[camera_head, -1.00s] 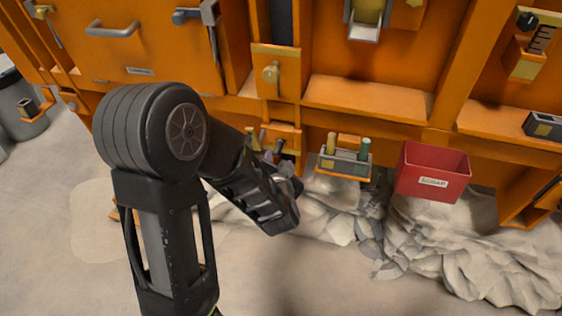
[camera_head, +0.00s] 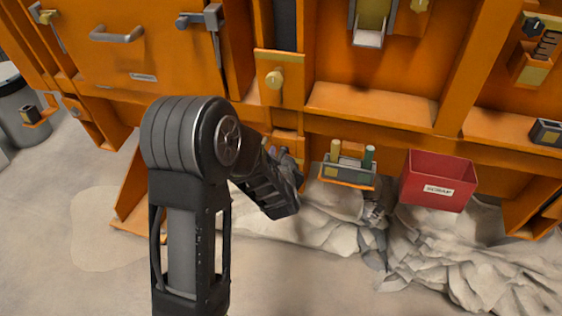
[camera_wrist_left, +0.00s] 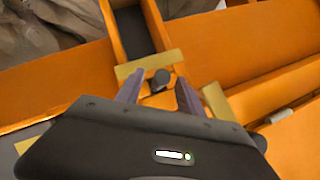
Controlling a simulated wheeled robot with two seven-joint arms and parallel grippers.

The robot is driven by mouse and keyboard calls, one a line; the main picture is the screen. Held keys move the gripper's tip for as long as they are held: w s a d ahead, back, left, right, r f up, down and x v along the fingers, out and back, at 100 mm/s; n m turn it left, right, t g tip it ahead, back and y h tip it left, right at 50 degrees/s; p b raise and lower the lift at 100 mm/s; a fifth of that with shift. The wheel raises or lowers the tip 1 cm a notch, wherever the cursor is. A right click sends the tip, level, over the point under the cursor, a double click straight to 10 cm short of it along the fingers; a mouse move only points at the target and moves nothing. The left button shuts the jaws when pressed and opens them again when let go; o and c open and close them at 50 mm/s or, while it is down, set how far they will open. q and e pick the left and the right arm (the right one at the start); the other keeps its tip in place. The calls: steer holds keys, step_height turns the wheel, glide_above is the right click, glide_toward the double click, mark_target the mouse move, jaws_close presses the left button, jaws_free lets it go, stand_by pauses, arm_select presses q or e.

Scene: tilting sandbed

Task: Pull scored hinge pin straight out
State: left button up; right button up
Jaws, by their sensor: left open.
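In the left wrist view, a dark, round-headed pin (camera_wrist_left: 159,78) stands out at a brass plate (camera_wrist_left: 146,65) on an orange housing. I take it for the hinge pin; I cannot make out a score mark. My left gripper (camera_wrist_left: 159,92) is open, with one purple-grey finger on each side of the pin. I cannot tell whether either finger touches it. In the head view, my left gripper (camera_head: 288,160) is at the lower orange cabinet front, mostly hidden by my own forearm, and the pin is hidden there. My right gripper is not in view.
Just right of my left gripper, a small holder (camera_head: 347,175) carries upright pegs, with a red labelled bin (camera_head: 437,181) beyond it. A brass-coloured knob (camera_head: 274,79) projects above. Pale crumpled material (camera_head: 440,255) lies below the cabinet. Open floor shows at lower left.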

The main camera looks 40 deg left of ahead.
arm_select(q)
steer(key=shift+c, duration=0.4)
jaws_close()
stand_by(0.9)
